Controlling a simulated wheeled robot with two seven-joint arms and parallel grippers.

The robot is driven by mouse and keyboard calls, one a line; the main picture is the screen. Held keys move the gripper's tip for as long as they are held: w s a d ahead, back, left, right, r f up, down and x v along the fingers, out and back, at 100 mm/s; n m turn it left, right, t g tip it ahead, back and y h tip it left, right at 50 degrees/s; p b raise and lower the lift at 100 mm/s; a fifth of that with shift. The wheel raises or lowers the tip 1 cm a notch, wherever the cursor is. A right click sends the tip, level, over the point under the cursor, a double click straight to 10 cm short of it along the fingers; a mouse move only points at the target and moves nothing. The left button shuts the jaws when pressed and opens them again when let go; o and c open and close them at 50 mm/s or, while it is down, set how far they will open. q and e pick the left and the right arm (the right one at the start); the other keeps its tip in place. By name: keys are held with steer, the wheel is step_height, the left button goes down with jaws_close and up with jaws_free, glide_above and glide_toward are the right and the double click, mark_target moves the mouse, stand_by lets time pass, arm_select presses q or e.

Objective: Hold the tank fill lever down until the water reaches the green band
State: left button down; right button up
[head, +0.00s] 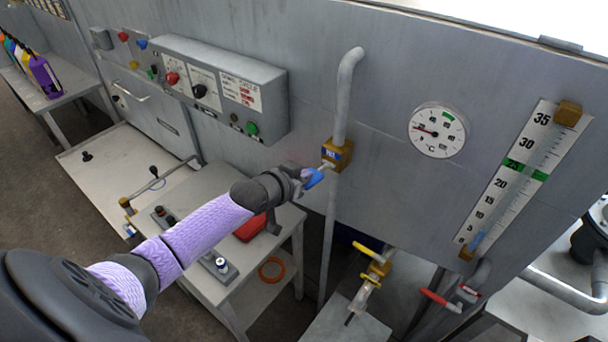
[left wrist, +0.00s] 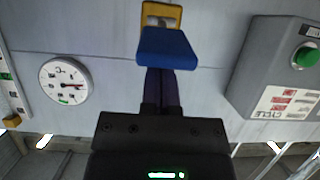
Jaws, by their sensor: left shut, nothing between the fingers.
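The fill lever has a blue handle (head: 314,178) on a brass valve body (head: 336,155), on the grey pipe at the wall. In the left wrist view the blue handle (left wrist: 168,48) lies across the tips of my left gripper (left wrist: 161,75), with the yellow valve body (left wrist: 161,14) beyond it. In the head view my left gripper (head: 303,177) is shut and empty at the handle; I cannot tell for certain whether it touches. The level gauge (head: 508,178) has a green band (head: 513,164) near 25. Blue water (head: 477,240) shows only near its bottom, around 5. My right gripper is out of view.
A round dial (head: 438,130) sits between valve and gauge. A control box (head: 215,85) juts from the wall left of the lever. Below are a small table (head: 205,195), a yellow-handled valve (head: 372,265) and red levers (head: 440,299).

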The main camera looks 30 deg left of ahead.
arm_select(q)
steer(key=shift+s+f+t+b, duration=0.15)
steer(key=shift+f+t+b, duration=0.15)
steer(key=shift+f+b, duration=0.15)
steer(key=shift+f, duration=0.15)
steer(key=shift+s+f+t+b, duration=0.1)
steer(key=shift+f+t+b, duration=0.3)
steer(key=shift+b, duration=0.3)
steer(key=f+t+b, duration=0.2)
steer(key=b, duration=0.2)
steer(key=f+t+b, duration=0.1)
steer(key=t+b, duration=0.1)
steer(key=b, duration=0.3)
steer(key=shift+s+f, duration=0.2)
steer(key=shift+f, duration=0.15)
stand_by(0.9)
